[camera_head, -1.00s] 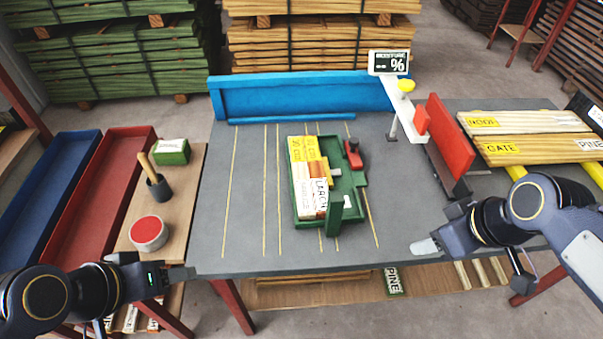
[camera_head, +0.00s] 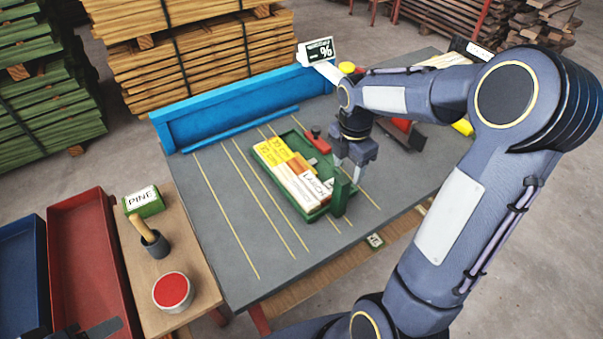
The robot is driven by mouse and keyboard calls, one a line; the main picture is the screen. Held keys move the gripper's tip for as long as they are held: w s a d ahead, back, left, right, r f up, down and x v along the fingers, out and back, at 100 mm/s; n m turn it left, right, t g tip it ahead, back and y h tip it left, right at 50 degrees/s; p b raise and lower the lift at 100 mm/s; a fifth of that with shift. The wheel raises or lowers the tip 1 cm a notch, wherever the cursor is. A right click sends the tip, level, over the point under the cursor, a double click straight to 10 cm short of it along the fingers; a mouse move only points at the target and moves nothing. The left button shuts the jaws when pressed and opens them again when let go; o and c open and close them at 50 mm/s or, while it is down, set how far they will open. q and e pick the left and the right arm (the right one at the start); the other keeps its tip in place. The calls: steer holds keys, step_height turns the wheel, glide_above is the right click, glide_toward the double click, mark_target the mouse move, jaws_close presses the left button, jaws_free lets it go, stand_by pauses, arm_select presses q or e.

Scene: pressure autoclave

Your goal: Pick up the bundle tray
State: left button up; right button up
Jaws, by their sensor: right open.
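The green bundle tray (camera_head: 298,142) lies on the grey table, holding several pale strips with yellow and white labels, one reading LARCH (camera_head: 317,184). A green upright block (camera_head: 341,194) stands at its near right corner. My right gripper (camera_head: 349,172) is open and points down at the tray's right side, just behind the green block. Its fingers overlap the tray's edge in the picture, and I cannot tell if they touch it. Part of my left gripper (camera_head: 92,331) shows at the bottom left edge; its jaws are not clear.
A blue fence (camera_head: 225,108) runs along the table's back. A moisture display (camera_head: 318,50) stands behind it. On the left are a wooden side board with a PINE block (camera_head: 143,201), a brush cup (camera_head: 154,243), a red-topped tin (camera_head: 172,291), and red (camera_head: 90,260) and blue bins.

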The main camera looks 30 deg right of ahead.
mark_target(345, 177)
steer(key=f, duration=0.4)
steer(key=shift+s+a+f+p, duration=0.25)
steer(key=shift+a+f+p, duration=0.1)
steer(key=shift+f, duration=0.6)
jaws_close()
steer(key=shift+w+r, duration=0.15)
